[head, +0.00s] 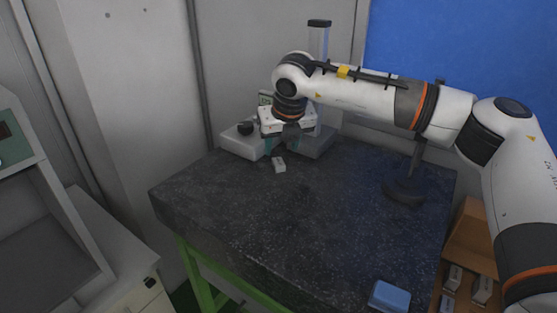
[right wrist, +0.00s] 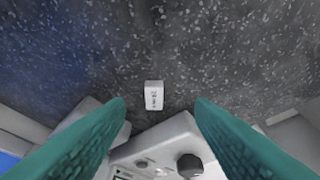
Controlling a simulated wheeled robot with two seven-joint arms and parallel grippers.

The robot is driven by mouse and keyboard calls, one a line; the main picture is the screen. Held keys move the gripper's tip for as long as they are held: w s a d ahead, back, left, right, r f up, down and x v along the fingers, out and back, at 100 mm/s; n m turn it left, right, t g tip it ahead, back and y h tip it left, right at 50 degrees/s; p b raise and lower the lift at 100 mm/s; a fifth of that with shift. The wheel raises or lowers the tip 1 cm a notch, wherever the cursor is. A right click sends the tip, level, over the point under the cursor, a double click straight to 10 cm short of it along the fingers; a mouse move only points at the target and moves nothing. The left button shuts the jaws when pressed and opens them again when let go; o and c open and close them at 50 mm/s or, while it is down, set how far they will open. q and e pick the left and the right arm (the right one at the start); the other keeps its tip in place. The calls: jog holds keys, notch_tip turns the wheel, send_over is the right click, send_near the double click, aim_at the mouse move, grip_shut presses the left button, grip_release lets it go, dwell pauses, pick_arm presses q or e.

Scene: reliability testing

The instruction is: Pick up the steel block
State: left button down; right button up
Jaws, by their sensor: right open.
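The steel block (head: 279,164) is a small light grey piece lying on the dark speckled table (head: 270,210), in front of a white instrument. It also shows in the right wrist view (right wrist: 153,95), with dark markings on its face. My right gripper (head: 282,147) is open, with teal fingers pointing down near the block. In the right wrist view the block lies between the lines of the two fingertips (right wrist: 160,104), slightly beyond them. No contact with it shows. My left gripper is not in view.
The white instrument (head: 240,142) with a dark knob stands close behind the block. A dark stand (head: 405,191) is at the right. A blue box (head: 389,296) lies at the front edge, and a brown box (head: 470,248) holds several blocks. The table's middle is clear.

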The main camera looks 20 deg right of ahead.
aim_at(281, 166)
jog(key=shift+p+x, duration=0.3)
jog(key=shift+x, duration=0.85)
jog(key=p+x, duration=0.1)
jog(key=x, duration=0.1)
jog(key=d+p+x, duration=0.1)
jog(key=p+x, duration=0.1)
jog(key=shift+f, duration=0.35)
jog(key=shift+w+f, duration=0.3)
jog(key=shift+f, duration=0.25)
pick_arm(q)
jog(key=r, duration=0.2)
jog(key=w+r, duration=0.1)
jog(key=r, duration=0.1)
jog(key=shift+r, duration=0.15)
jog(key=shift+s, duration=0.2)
pick_arm(e)
grip_shut()
